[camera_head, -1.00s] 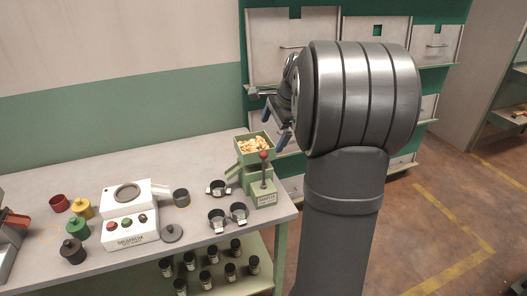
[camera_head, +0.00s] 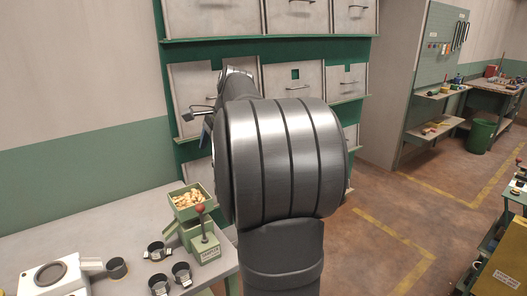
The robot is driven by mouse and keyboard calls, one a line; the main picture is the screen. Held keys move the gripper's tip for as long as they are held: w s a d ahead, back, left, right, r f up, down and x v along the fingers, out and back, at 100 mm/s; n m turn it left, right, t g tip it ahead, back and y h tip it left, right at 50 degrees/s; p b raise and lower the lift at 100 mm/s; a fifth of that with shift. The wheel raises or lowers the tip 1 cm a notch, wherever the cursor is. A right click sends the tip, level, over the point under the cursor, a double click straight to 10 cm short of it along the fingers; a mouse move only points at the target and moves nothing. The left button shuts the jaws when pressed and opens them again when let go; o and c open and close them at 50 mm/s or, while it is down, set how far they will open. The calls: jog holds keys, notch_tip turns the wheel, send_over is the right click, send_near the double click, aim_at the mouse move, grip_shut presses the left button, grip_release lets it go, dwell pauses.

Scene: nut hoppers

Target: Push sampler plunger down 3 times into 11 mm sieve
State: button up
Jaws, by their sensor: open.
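The green sampler (camera_head: 206,246) stands on the bench at lower left, with a red plunger knob (camera_head: 199,208) on a rod above its labelled body. A green hopper tray (camera_head: 178,213) full of nuts sits behind it. Dark ring-shaped sieves (camera_head: 157,251) lie left of the sampler, with others in front (camera_head: 181,271). Their sizes cannot be read, so I cannot tell the 11 mm one. My gripper (camera_head: 207,130) is above and behind the sampler, apart from it. Its bluish fingers are mostly hidden by my arm; it is open and I see nothing in it.
A white machine (camera_head: 48,284) with a round top stands at the bench's left, beside a grey cup (camera_head: 117,268). A green rack with metal hopper fronts (camera_head: 201,85) stands behind my arm. To the right is open floor with yellow lines and a green bin (camera_head: 481,136).

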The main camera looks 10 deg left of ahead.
jog(key=shift+c, duration=0.2)
jog(key=shift+f, duration=0.1)
jog(key=c, duration=1.4)
jog(key=shift+w+d+f+n, duration=0.1)
jog(key=shift+f+n, duration=0.25)
jog(key=shift+n, duration=0.75)
grip_shut()
jog(key=w+d+f+n+y, duration=0.1)
jog(key=f+n+y, duration=0.1)
jog(key=n, duration=0.7)
jog(key=w+d+f+n+g+y, duration=0.1)
jog(key=w+d+f+n+y, duration=0.1)
jog(key=n, duration=0.8)
jog(key=shift+w+f+y, duration=0.2)
jog(key=shift+f+y, duration=0.15)
jog(key=shift+y, duration=0.35)
